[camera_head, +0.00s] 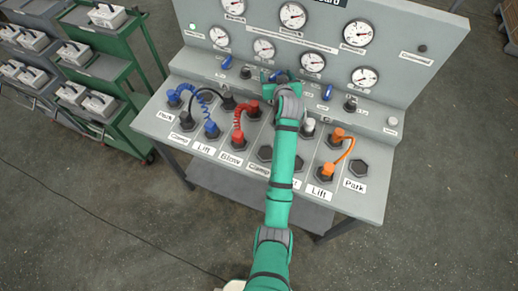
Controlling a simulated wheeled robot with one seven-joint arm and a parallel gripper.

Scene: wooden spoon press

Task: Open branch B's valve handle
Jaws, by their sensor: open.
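Three blue valve handles sit on the sloped ledge of the grey panel: a left one (227,62), a middle one (276,74) and a right one (326,92). Their small labels are too small to read, so I cannot tell from text which is branch B. My gripper (280,77) is at the middle handle, and my wrist and gripper hide part of it. The fingers look apart; I cannot tell whether they touch the handle. The left and right handles are clear of my arm.
Below the ledge, the bench holds sockets with a blue coiled hose (199,97), black hose (205,91), red hose (239,120) and orange hose (347,149). Dark knobs stand beside the handles. Gauges (293,15) rise behind. Green racks (100,65) stand left.

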